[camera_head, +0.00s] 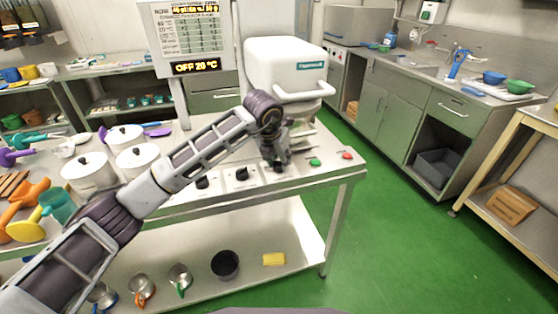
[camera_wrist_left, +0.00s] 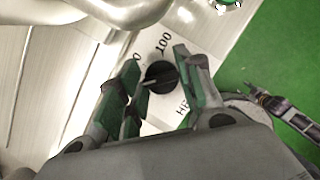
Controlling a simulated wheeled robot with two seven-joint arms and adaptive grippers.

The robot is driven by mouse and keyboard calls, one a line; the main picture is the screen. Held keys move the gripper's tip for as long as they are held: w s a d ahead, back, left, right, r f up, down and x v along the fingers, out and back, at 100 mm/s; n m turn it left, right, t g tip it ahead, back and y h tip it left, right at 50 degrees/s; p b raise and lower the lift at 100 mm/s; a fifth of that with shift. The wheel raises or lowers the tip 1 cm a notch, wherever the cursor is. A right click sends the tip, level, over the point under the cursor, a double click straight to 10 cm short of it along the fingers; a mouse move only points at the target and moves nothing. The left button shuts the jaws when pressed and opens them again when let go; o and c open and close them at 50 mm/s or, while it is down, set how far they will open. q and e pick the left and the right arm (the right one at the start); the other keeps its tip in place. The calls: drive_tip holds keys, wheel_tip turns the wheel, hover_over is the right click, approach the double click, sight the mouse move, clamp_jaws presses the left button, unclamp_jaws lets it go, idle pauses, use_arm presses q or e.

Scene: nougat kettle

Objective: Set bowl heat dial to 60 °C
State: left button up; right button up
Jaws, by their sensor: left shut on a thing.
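The display (camera_head: 195,67) on the panel behind the machine reads "OFF 20 °C". A black dial (camera_wrist_left: 160,76) with a pale pointer line sits on the white control panel, with partly hidden lettering around it. My left gripper (camera_head: 280,163) reaches down to the panel's right part. In the left wrist view, the fingers of my left gripper (camera_wrist_left: 158,88) are closed on the dial's two sides. In the head view the gripper hides this dial. My right arm seems to show at the right of the wrist view, its jaws too small to read.
Two other black knobs (camera_head: 241,174) (camera_head: 202,182) sit left of the gripper. A green button (camera_head: 315,162) and a red button (camera_head: 347,156) lie to its right. The white mixer (camera_head: 285,65) stands close behind. White lidded pots (camera_head: 137,160) stand at left; green floor is free at right.

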use_arm(q)
drive_tip(key=shift+n, duration=0.4)
drive_tip(key=shift+n+y, duration=0.4)
drive_tip(key=shift+n, duration=0.3)
drive_tip(key=shift+n+b, duration=0.3)
drive_tip(key=shift+b, duration=0.05)
drive_tip(key=shift+t, duration=0.3)
use_arm(e)
drive_tip(key=shift+w+a+r, duration=0.15)
drive_tip(key=shift+a+r, duration=0.7)
